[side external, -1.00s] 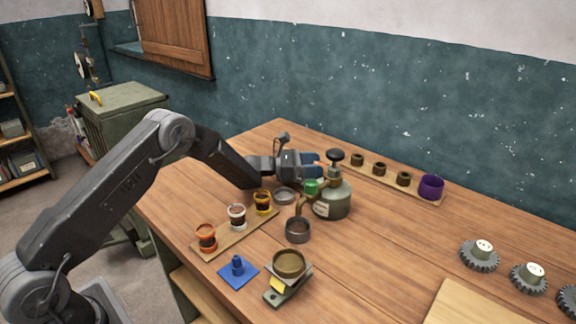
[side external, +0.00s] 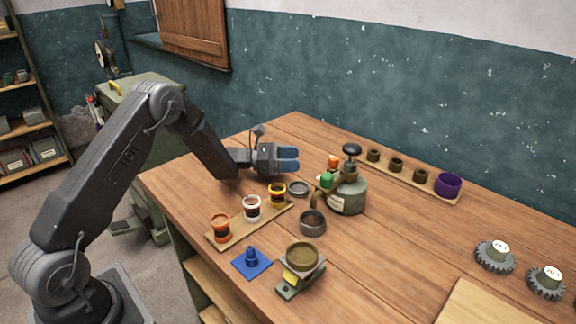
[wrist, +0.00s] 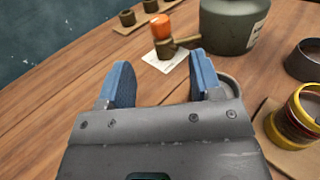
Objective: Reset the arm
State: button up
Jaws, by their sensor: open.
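My gripper (side external: 288,159) has blue fingers and hangs over the wooden table (side external: 420,235), left of the green-grey canister (side external: 347,195) with its black knob. In the wrist view my gripper (wrist: 158,85) is open, with nothing between its spread fingers. Beyond the fingertips an orange-topped piece (wrist: 160,25) stands on a small white card (wrist: 166,57); the orange top also shows behind the canister in the side view (side external: 333,161).
A board with several banded jars (side external: 252,208) lies in front of my gripper. Nearby are a grey ring (side external: 299,188), a dark cup (side external: 312,223), a blue piece (side external: 251,257) and a scale-like stand (side external: 302,256). A rack with a purple cup (side external: 448,185) and gears (side external: 494,256) are right.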

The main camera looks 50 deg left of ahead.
jog(key=s+d+r+m+g+y, duration=0.2)
jog(key=s+d+r+m+g, duration=0.8)
jog(key=s+d+r+m, duration=0.5)
jog(key=s+a+m+t+y, duration=0.2)
jog(key=s+m+y, duration=0.8)
jog(key=s, duration=1.2)
jog(key=shift+s+a+r+m+t+y, duration=0.2)
jog(key=shift+s+a+m+t+y, duration=0.1)
jog(key=shift+a+m, duration=0.8)
